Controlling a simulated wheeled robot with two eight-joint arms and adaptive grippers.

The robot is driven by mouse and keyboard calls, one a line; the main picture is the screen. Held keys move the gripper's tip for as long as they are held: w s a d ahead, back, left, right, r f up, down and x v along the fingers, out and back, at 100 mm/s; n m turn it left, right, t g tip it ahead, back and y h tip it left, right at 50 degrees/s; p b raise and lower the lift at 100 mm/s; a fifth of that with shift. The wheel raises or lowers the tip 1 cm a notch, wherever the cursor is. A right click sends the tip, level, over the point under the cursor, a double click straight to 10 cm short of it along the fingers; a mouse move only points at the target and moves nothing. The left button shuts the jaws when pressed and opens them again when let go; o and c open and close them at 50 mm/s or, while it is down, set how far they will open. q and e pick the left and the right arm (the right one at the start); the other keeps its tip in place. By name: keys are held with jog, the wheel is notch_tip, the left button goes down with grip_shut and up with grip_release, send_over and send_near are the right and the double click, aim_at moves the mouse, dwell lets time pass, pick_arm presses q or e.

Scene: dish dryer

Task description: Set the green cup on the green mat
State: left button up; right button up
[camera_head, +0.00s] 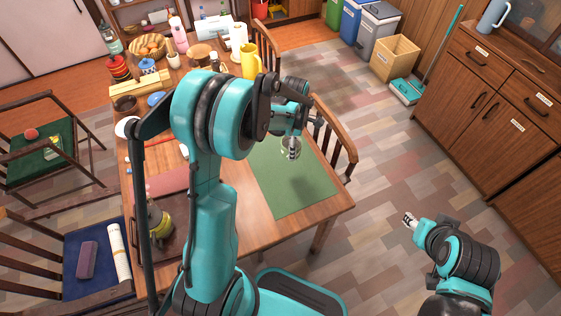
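The green mat (305,190) lies flat on the right front part of the wooden table. A clear, faintly green cup (284,153) is over the mat's upper part, at my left gripper's fingers. My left gripper (293,148) points down at the cup, with a grey finger overlapping it. I cannot tell whether the fingers are closed on the cup, nor whether the cup touches the mat. My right gripper (409,219) is low on the right, over the floor and away from the table. Its finger opening is too small to judge.
A yellow pitcher (250,61), a paper roll (238,40) and several dishes crowd the table's far part. A wooden chair (333,135) stands against the table's right side. A brown tray (172,235) lies at the front left. The mat's front part is clear.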

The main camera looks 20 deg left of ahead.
pick_arm(q)
jog(key=a+f+b, duration=0.1)
jog(key=a+f, duration=0.1)
jog(key=a, duration=0.1)
jog(key=a+f+b, duration=0.1)
jog(key=a+f, duration=0.1)
jog(key=a, duration=0.2)
jog(key=w+a+f+b, duration=0.1)
jog(key=a+f, duration=0.1)
jog(key=a, duration=0.1)
jog(key=shift+a+f, duration=0.35)
jog(key=shift+a, duration=0.05)
jog(key=shift+f+b, duration=1.2)
jog(key=shift+f, duration=0.75)
jog(key=shift+f, duration=0.1)
jog(key=o, duration=1.3)
